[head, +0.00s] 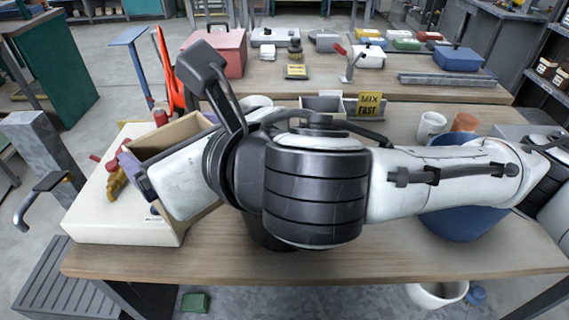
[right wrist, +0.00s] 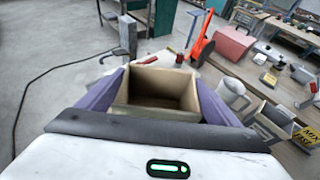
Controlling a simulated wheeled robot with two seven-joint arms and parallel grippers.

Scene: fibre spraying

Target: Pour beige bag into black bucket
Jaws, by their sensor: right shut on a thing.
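The beige bag (head: 172,137) is a box-shaped, open-topped container at the left of the table in the head view. My right gripper (head: 168,152) is shut on it, with a purple finger on each side. In the right wrist view the bag (right wrist: 150,109) sits between the fingers, its opening visible and its inside shaded; I cannot tell the contents. A dark rounded shape, probably the black bucket (head: 262,234), shows under my right forearm, mostly hidden. My left gripper is not in view.
A cream slab (head: 120,228) lies under the bag. A blue bowl (head: 465,222) is partly behind my arm at right. A white mug (head: 431,126), an orange cup (head: 465,122) and a yellow "MIX FAST" sign (head: 370,105) stand behind. The front table strip (head: 330,264) is clear.

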